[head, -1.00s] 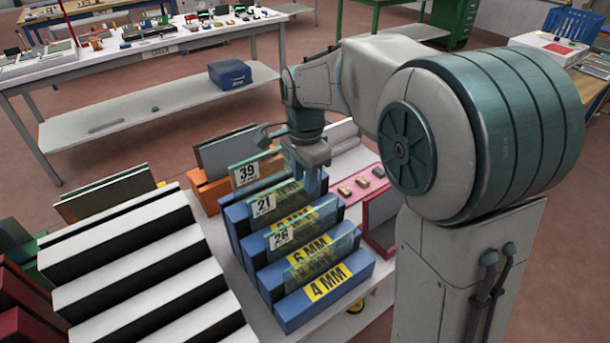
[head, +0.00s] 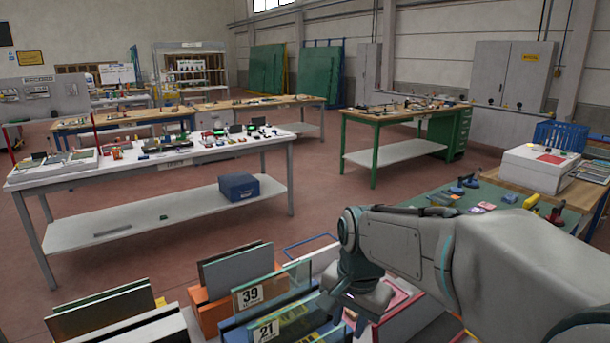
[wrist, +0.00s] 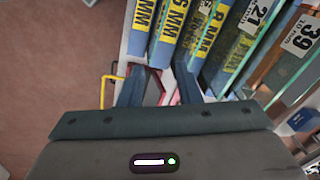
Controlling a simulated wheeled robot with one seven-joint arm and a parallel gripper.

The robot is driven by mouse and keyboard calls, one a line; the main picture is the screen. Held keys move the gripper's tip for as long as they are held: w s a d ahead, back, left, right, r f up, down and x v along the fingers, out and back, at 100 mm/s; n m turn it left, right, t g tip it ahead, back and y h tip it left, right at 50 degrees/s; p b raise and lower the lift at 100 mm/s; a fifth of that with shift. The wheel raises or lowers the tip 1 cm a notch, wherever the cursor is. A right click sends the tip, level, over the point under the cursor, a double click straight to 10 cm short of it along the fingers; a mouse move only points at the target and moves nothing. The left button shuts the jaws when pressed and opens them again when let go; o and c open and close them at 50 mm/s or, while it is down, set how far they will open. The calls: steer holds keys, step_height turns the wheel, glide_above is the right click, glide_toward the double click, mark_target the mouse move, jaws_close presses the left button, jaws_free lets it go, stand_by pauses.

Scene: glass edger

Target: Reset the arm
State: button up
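My gripper (head: 350,318) hangs at the bottom of the head view, to the right of the numbered glass panes. In the wrist view its two dark fingers (wrist: 158,88) are apart, with nothing visible between them. A glass pane labelled 39 (head: 262,292) and one labelled 21 (head: 265,332) stand upright in the slotted rack. The wrist view shows the blue rack blocks (wrist: 172,42) with yellow millimetre labels ahead of the fingers, and panes 21 (wrist: 252,18) and 39 (wrist: 298,38) at right. My arm reaches in from the right in the head view.
Darker panes (head: 236,270) stand in an orange holder (head: 205,310) beside the rack. A yellow bent bar (wrist: 108,88) lies near the left finger in the wrist view. A white bench (head: 150,165) with a blue box (head: 238,187) stands behind, with open floor between.

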steer(key=s+d+f+n+t, duration=0.1)
steer(key=s+d+n, duration=0.5)
steer(key=s, duration=0.6)
steer(key=shift+s+d+f+n+t+h, duration=0.15)
steer(key=shift+d+f+n+t+h, duration=0.15)
steer(key=shift+d+f+n+t, duration=0.15)
